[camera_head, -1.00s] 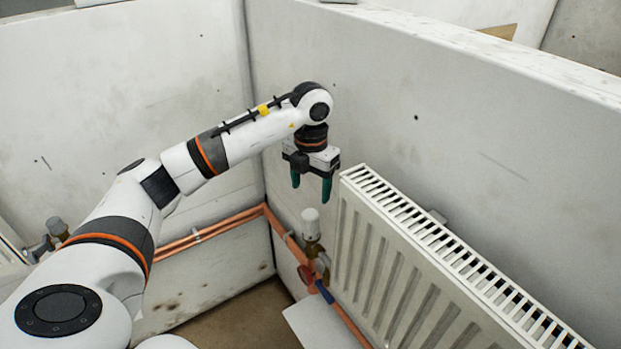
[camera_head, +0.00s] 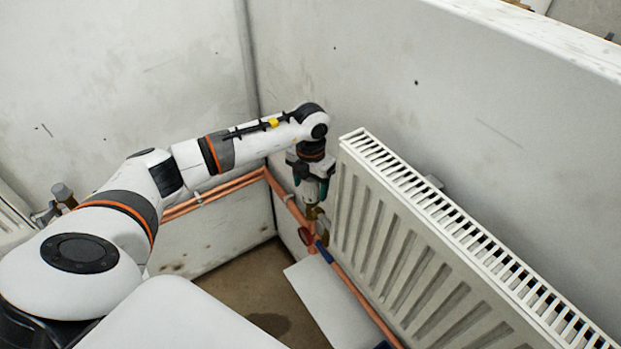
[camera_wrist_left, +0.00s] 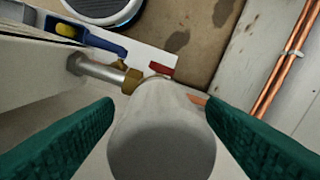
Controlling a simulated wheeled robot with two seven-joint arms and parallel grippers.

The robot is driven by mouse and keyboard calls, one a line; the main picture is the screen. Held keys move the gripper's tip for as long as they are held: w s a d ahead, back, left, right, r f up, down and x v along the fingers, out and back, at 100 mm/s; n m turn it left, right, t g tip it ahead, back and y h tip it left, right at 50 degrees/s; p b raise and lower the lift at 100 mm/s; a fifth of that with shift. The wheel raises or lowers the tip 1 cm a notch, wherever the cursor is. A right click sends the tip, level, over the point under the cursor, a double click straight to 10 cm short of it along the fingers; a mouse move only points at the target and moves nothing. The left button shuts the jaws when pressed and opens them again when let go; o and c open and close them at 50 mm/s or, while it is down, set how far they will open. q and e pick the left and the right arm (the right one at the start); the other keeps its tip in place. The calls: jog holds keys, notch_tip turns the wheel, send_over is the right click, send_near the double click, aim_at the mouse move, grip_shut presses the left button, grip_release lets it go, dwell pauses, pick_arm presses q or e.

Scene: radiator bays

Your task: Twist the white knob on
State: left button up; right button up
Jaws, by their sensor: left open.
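The white knob (camera_wrist_left: 160,140) is large in the left wrist view, upright between the two green fingers of my left gripper (camera_wrist_left: 160,145). A gap shows on each side of it, so the fingers do not appear to touch it. The brass valve body (camera_head: 312,211) shows just below. My right gripper is not in view.
The white radiator (camera_head: 400,230) stands close to the right of the gripper. Copper pipes (camera_head: 225,190) run along the wall. A white board (camera_head: 330,300) is on the floor.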

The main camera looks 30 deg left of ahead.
pick_arm(q)
jog(key=c, duration=1.1)
jog(key=shift+f, duration=0.1)
